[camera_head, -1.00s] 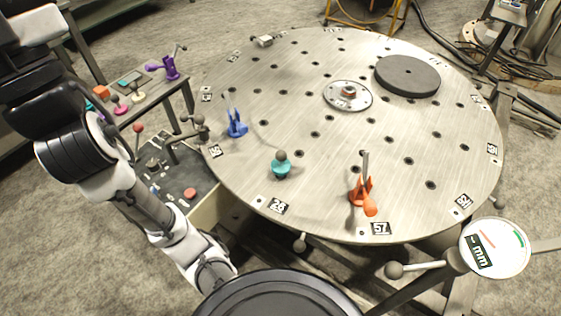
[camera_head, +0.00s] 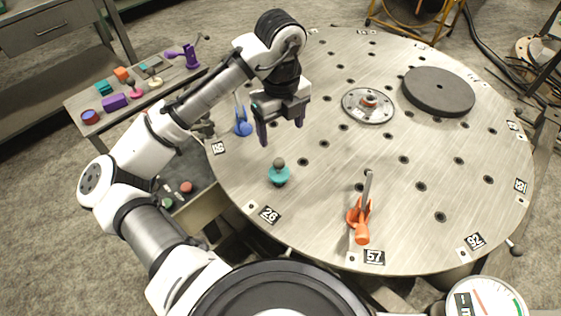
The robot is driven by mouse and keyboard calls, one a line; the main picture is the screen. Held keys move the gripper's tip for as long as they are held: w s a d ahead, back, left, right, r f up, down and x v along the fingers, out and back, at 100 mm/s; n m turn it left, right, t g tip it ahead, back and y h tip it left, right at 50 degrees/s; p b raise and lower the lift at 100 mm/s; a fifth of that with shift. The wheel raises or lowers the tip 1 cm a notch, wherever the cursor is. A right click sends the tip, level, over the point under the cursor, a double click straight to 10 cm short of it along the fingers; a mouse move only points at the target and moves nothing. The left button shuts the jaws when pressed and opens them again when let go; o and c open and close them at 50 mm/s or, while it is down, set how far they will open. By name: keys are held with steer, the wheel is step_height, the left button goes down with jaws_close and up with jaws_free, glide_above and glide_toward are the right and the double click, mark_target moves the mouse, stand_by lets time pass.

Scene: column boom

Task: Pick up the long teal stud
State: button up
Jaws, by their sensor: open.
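A teal piece (camera_head: 279,174) with a flanged base and a dark grey ball on top stands upright on the round metal table, near its front left edge. I cannot tell how long its stem is. My gripper (camera_head: 281,132) hangs above the table, behind and above this piece in the picture, with its two fingers pointing down and apart. It is open, with nothing between the fingers, and not touching the piece. Small teal items also lie on the side bench, a block (camera_head: 104,87) among them.
The round table (camera_head: 320,210) carries a blue clamp (camera_head: 242,122) left of my gripper and an orange clamp (camera_head: 361,218) at the front. A hub flange (camera_head: 368,105) and dark disc (camera_head: 438,91) sit farther right. The side bench (camera_head: 75,101) holds several small coloured items.

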mark_target(279, 168)
steer(key=f, duration=0.8)
steer(key=shift+s+a+f, duration=0.1)
steer(key=shift+s+f, duration=0.1)
steer(key=shift+f, duration=0.05)
steer(key=f, duration=0.3)
steer(key=f+p, duration=0.1)
steer(key=shift+s+a+f, duration=0.2)
steer(key=shift+s, duration=0.2)
steer(key=shift+f, duration=0.5)
steer(key=c, duration=1.1)
steer(key=shift+o, duration=0.2)
steer(key=shift+r, duration=0.1)
step_height(279, 168, up, 20)
